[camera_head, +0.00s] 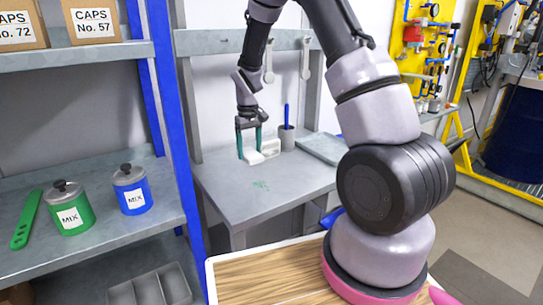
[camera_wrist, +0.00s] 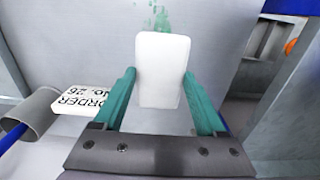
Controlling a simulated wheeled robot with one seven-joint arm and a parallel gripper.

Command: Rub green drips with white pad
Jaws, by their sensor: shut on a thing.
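My gripper (camera_head: 249,153) is over the grey table, its two teal fingers on either side of the white pad (camera_head: 253,159). In the wrist view my gripper (camera_wrist: 159,74) is shut on the white pad (camera_wrist: 161,90), a rounded block. In the head view the pad is low, at or just above the tabletop; contact is hard to tell. The green drips (camera_head: 261,184) are a small patch on the table, nearer the front than the pad.
A grey cup (camera_head: 287,138) with a blue pen and an order card (camera_wrist: 85,99) stand beside my gripper. A grey tray (camera_head: 321,147) lies at the table's right. The left shelf holds a green pot (camera_head: 69,211) and blue pot (camera_head: 133,193). The table front is clear.

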